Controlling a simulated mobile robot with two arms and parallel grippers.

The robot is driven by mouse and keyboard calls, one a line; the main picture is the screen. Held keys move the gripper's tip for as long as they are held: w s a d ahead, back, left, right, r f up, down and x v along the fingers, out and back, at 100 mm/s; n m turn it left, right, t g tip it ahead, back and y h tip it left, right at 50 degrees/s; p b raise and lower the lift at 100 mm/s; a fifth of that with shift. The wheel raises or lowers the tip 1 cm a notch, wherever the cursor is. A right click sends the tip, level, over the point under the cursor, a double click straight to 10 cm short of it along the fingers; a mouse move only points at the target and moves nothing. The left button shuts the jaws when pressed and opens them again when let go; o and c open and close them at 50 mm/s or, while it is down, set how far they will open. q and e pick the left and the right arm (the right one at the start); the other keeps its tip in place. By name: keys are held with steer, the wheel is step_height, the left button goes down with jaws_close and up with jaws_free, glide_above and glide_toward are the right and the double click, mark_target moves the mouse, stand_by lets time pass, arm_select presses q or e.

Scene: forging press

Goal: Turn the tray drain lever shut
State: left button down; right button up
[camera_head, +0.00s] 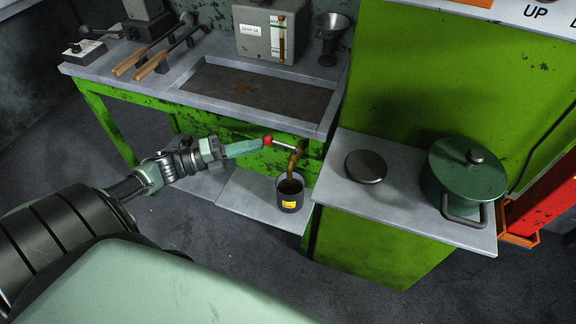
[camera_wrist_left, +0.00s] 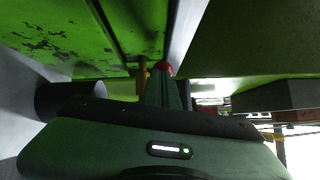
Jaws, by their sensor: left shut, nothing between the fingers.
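The drain lever (camera_head: 283,144) is a thin light rod with a red ball knob (camera_head: 268,139). It points left from the brown drain spout (camera_head: 294,158) under the tray (camera_head: 250,92). A dark bucket (camera_head: 290,203) with a yellow label stands below the spout, with brown liquid in it. My left gripper (camera_head: 260,143) is shut and empty, its tips right at the red knob. In the left wrist view the red knob (camera_wrist_left: 164,68) shows just past the fingertips (camera_wrist_left: 162,76); I cannot tell whether they touch. My right gripper is not in view.
On the green bench lie wooden-handled tools (camera_head: 140,60), a grey box (camera_head: 265,35) and a funnel (camera_head: 329,38). The right-hand grey shelf holds a dark disc (camera_head: 366,167) and a lidded green pot (camera_head: 463,178). A low grey shelf (camera_head: 250,197) lies under the bench.

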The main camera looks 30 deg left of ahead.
arm_select(q)
steer(key=shift+w+r, duration=0.15)
steer(key=shift+r, duration=0.05)
steer(key=v, duration=0.8)
steer(key=shift+f+b, duration=0.2)
steer(key=shift+b, duration=0.15)
